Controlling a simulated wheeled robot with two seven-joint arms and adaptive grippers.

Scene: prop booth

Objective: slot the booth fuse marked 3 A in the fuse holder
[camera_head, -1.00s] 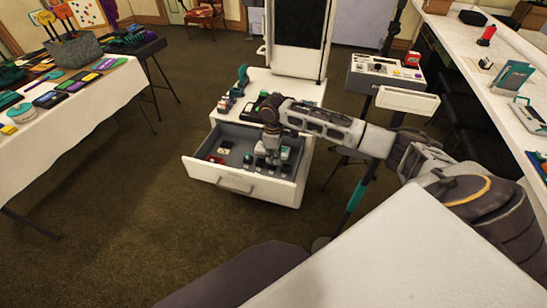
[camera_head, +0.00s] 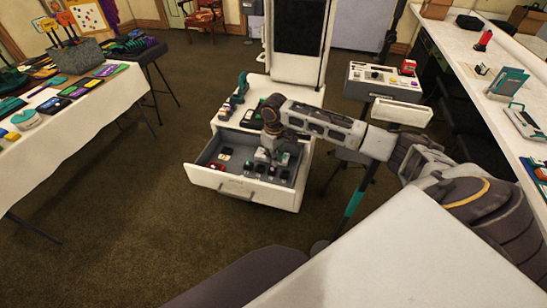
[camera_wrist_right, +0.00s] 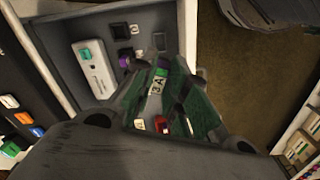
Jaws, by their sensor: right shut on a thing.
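My right gripper (camera_head: 266,158) reaches down into the open drawer (camera_head: 219,183) of the white cabinet. In the right wrist view, its dark green fingers (camera_wrist_right: 172,88) are shut on a small fuse (camera_wrist_right: 157,85) with a pale "3 A" label. Green and purple show near the fuse's end; the fingers hide part of it. I cannot tell whether the fuse touches the drawer floor. A long white block with a green part (camera_wrist_right: 95,68) lies in the drawer. I cannot make out the fuse holder for certain. My left gripper is not in view.
Several small dark, purple and red items lie in the drawer around the fingers. The cabinet top (camera_head: 258,88) carries more small items. A control box (camera_head: 383,82) stands behind right. A cloth-covered table (camera_head: 95,110) is at left, a long counter (camera_head: 470,75) at right.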

